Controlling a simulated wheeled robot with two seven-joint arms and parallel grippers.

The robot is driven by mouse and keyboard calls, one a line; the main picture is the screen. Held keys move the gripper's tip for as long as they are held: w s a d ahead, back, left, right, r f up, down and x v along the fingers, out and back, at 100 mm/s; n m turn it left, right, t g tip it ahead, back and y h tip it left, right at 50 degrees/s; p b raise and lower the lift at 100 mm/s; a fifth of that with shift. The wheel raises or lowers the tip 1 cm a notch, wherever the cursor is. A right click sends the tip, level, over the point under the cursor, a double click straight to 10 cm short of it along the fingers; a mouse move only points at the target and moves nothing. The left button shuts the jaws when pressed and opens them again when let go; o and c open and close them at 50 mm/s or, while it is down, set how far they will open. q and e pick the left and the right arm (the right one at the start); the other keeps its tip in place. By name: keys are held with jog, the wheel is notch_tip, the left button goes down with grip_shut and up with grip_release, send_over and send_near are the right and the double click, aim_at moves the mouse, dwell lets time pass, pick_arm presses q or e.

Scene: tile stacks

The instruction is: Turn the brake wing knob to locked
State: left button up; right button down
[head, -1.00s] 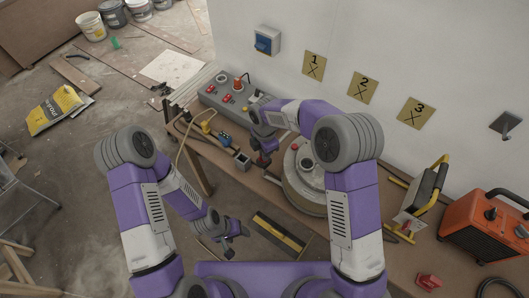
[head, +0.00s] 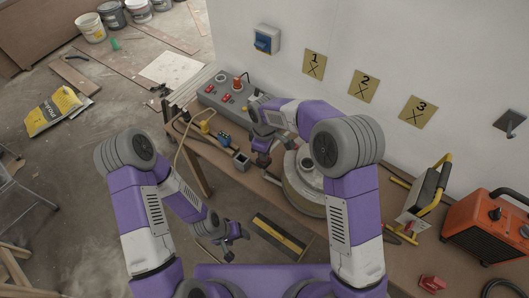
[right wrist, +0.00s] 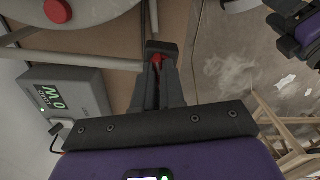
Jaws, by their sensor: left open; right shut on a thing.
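My right gripper (head: 262,158) is over the bench beside the round grey machine (head: 292,190). In the right wrist view its fingers (right wrist: 161,72) are shut on a small red part, seemingly the brake wing knob (right wrist: 156,59). The knob sits by a dark block where pale rods meet; the fingers hide most of it, so its angle cannot be told. My left gripper (head: 234,232) is open and empty in front of the bench, away from the knob. A red button (right wrist: 58,10) shows on the round machine in the right wrist view.
A grey meter box with a green display (right wrist: 62,100) is left of the fingers in the right wrist view. A grey control panel (head: 229,100) stands at the back. An orange heater (head: 487,225) and a yellow-handled lamp (head: 428,195) stand at the right.

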jog(key=shift+m, duration=1.7)
jog(key=shift+r+m, duration=0.1)
jog(key=shift+m, duration=0.2)
jog(key=c, duration=1.2)
grip_release()
notch_tip(320, 180, up, 8)
jog(key=shift+f, duration=0.25)
